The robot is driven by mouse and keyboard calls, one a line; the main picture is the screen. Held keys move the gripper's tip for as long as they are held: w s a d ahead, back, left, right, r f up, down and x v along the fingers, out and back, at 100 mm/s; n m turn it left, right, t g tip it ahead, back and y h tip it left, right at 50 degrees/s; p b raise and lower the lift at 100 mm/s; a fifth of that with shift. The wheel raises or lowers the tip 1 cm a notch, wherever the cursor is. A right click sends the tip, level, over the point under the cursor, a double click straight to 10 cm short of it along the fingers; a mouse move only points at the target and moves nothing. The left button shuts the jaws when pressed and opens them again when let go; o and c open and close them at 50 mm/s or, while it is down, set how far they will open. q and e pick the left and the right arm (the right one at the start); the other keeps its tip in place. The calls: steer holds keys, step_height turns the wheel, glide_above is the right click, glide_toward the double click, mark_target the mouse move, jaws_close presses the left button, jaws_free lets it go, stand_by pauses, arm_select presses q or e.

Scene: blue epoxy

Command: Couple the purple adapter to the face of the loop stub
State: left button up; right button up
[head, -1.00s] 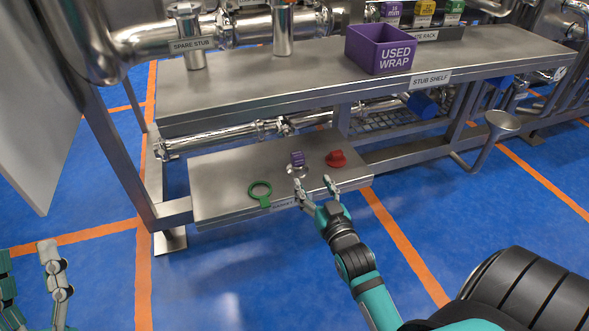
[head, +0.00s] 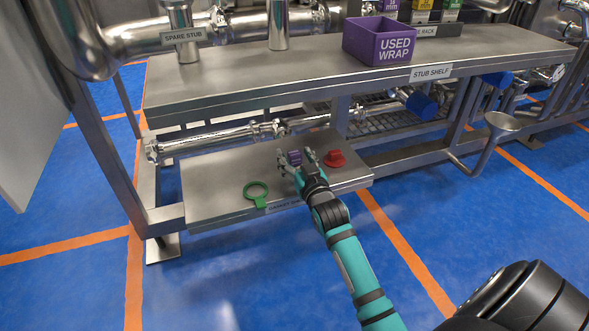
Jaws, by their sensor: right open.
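The purple adapter (head: 295,157) sits on the low steel shelf (head: 222,185), between a green ring and a red part. My right gripper (head: 297,156) is open, its fingers on either side of the adapter. I cannot tell whether they touch it. The adapter's lower part is hidden by the gripper. Two upright metal stubs stand on the upper shelf. The left one is labelled SPARE STUB (head: 184,45); the other stub (head: 278,25) has no readable label, so I cannot tell whether it is the loop stub. My left gripper is out of view.
The green ring (head: 257,194) and red part (head: 335,159) lie close by on the low shelf. The upper shelf (head: 260,78), labelled STUB SHELF, overhangs behind, carrying a purple USED WRAP bin (head: 377,42). A horizontal pipe (head: 215,139) runs between the shelves. Blue floor is clear in front.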

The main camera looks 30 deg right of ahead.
steer(key=shift+w, duration=0.35)
steer(key=shift+c, duration=0.3)
jaws_close()
steer(key=shift+r, duration=0.1)
